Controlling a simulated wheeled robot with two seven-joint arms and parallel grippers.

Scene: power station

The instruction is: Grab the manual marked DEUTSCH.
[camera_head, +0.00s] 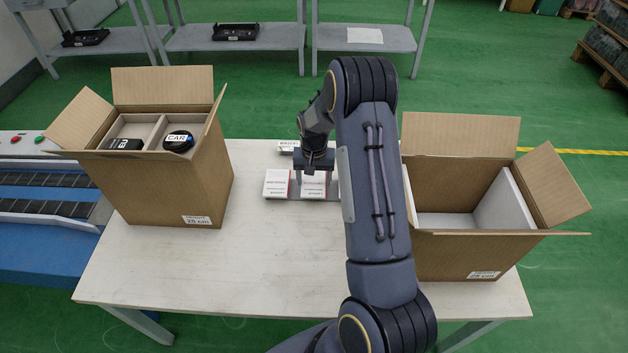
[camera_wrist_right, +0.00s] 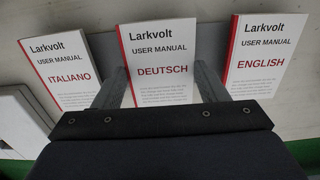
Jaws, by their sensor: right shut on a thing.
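The DEUTSCH manual (camera_wrist_right: 160,66) is white with a red edge stripe and stands out in the middle of the right wrist view. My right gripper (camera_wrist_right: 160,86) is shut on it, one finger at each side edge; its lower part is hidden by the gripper. In the head view the gripper (camera_head: 314,172) is over the manual (camera_head: 313,188), at the row on the table. The ITALIANO manual (camera_wrist_right: 62,72) lies to the left and the ENGLISH manual (camera_wrist_right: 258,55) to the right in the wrist view. My left gripper is not in view.
The white table (camera_head: 215,262) has clear room at front left. An open carton (camera_head: 165,185) with items stands left; an open carton (camera_head: 460,255), seemingly empty where visible, stands right. Another small white item (camera_head: 288,146) lies behind the manuals. My right arm hides part of the table.

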